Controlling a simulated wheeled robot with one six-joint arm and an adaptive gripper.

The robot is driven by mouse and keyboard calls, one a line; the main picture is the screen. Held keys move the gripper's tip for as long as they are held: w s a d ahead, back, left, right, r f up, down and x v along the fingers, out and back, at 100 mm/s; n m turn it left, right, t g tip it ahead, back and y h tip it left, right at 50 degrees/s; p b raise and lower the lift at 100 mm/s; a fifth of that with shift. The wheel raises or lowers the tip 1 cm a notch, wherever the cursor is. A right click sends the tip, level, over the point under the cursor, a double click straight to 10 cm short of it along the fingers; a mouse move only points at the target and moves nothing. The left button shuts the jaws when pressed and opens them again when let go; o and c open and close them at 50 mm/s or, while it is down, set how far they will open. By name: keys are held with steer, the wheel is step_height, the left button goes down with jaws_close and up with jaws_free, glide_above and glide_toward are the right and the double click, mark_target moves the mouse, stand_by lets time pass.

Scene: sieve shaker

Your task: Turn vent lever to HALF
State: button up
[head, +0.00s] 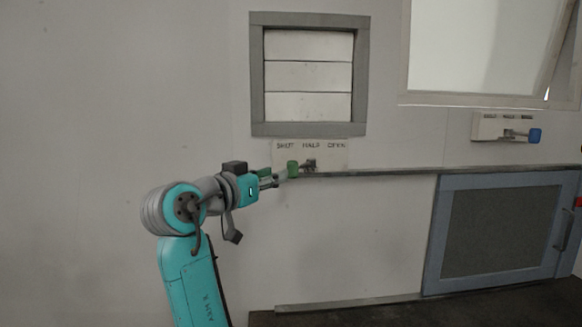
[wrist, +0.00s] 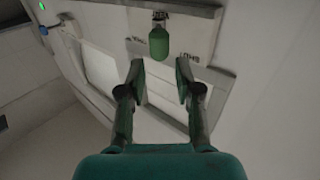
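The vent lever has a green knob (head: 293,169) and a dark pivot (head: 309,164). My gripper (head: 279,176) is just left of the knob in the head view. In the wrist view my gripper (wrist: 160,72) is open and empty, fingers spread. The green knob (wrist: 158,42) shows beyond the fingertips, roughly centred between them. The knob partly hides the lever in the wrist view.
A second plate (head: 487,124) with a blue-knobbed lever (head: 535,135) is at the right under a window (head: 475,50). A narrow ledge (head: 390,174) runs just below the vent's label plate. A blue-framed cabinet door (head: 433,240) is lower right. The wall at left is bare.

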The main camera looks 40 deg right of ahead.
mark_target(299, 166)
steer(key=shift+d+r, duration=0.2)
steer(key=shift+d, duration=0.1)
steer(key=x, duration=1)
steer(key=shift+f, duration=0.1)
jaws_close()
